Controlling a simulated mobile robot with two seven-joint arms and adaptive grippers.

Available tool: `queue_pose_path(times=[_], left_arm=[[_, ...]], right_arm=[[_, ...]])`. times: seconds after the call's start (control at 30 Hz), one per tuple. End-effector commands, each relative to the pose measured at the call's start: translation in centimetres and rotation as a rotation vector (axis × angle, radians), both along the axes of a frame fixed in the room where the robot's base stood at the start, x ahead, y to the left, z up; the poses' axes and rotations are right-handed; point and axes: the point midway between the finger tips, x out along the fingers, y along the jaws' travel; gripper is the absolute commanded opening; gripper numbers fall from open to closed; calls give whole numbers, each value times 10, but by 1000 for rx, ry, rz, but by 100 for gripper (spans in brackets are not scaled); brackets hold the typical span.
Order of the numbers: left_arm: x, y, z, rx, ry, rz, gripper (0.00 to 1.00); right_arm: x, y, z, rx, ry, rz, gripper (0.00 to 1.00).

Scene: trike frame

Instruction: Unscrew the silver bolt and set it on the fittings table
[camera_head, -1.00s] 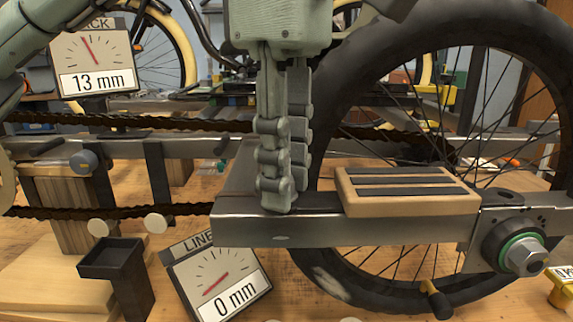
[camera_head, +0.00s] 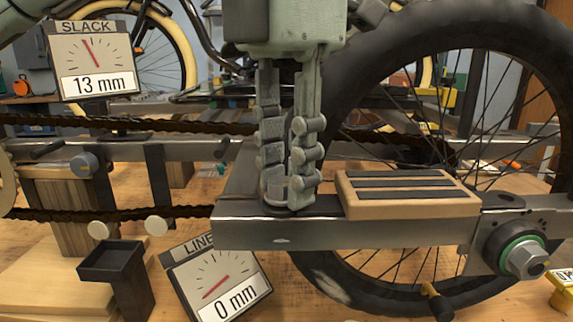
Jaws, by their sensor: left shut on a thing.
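My left gripper (camera_head: 288,197) comes down from the top middle with its fingers pointing straight down at the top of the grey metal frame bar (camera_head: 340,234). The fingers are close together, shut on a small silver piece low between the tips, which I take to be the silver bolt (camera_head: 278,198). Most of it is hidden by the fingers, so I cannot tell whether it still sits in the bar. I cannot pick out the fittings table. My right gripper is not in view.
A wooden block with dark strips (camera_head: 408,193) sits on the bar just right of the fingers. A spoked wheel (camera_head: 500,60) and a large axle nut (camera_head: 525,260) are at right. Slack (camera_head: 95,65) and line (camera_head: 217,280) gauges stand left; a black holder (camera_head: 122,270) stands nearby.

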Motion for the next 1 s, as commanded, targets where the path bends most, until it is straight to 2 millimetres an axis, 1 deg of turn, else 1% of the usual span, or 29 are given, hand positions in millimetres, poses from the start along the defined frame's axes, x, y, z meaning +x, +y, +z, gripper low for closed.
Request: queue_pose_path(times=[0.03,0.1,0.37,0.43,0.47,0.57,0.6,0.8,0.9,1.0], left_arm=[[0,0,0,0,0,-1,29],[0,0,0,0,0,-1,38],[0,0,0,-1,1,-7,38],[0,0,0,0,2,-49,38],[-1,-1,-1,-1,3,-85,38],[-2,-1,-1,-2,4,-272,38],[-2,-2,-1,-2,4,-357,38],[-4,-1,0,0,1,-739,38],[-5,-1,0,0,1,-905,38],[-6,-1,0,0,1,-1013,38]], right_arm=[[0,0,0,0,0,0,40],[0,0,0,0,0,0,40],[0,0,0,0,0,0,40],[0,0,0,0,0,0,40],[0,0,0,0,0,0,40],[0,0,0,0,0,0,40],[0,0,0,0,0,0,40],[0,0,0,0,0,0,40],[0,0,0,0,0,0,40],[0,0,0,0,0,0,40]])
